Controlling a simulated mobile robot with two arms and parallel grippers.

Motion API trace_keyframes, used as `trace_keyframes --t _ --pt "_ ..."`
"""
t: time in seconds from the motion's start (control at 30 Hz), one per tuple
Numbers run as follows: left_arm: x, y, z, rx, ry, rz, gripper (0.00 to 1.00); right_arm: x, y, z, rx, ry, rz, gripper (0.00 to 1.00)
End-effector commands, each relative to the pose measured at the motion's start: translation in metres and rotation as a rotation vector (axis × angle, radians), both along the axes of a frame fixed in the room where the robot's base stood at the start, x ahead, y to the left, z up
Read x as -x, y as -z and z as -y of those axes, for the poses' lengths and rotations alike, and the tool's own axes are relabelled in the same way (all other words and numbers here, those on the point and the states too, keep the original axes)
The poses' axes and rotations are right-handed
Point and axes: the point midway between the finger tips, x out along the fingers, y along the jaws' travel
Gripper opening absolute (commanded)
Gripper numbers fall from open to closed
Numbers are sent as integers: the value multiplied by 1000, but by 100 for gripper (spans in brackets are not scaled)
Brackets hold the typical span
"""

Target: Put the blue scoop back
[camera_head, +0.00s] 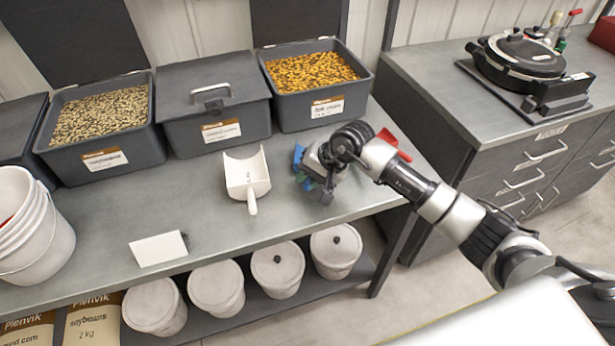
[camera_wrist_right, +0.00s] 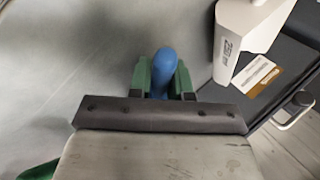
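The blue scoop (camera_head: 298,156) is on the right part of the bench, mostly hidden by my right gripper (camera_head: 316,188) in the head view. In the right wrist view, its rounded blue handle (camera_wrist_right: 165,68) stands between the two green fingers of my right gripper (camera_wrist_right: 164,80). The fingers appear closed against both sides of the handle. The scoop's bowl is hidden, and I cannot tell whether it touches the bench. My left gripper is not in view.
A white scoop (camera_head: 246,178) lies left of my right gripper. A red object (camera_head: 393,144) is behind my right arm. Grain bins (camera_head: 318,110) line the back; the middle bin (camera_head: 214,128) is lidded. A blank white card (camera_head: 158,249) and white buckets (camera_head: 48,245) are left.

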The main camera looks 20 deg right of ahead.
Motion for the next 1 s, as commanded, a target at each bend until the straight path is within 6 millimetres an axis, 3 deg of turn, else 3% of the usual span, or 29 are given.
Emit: trace_keyframes --t 0.03,0.13,0.53,1.0 --pt "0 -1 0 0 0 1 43 0 -1 0 0 0 0 27" --pt "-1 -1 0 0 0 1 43 0 -1 0 0 0 0 41" --pt "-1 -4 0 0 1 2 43 1 -7 3 1 0 2 41" --pt "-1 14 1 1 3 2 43 29 -85 47 2 1 3 41"
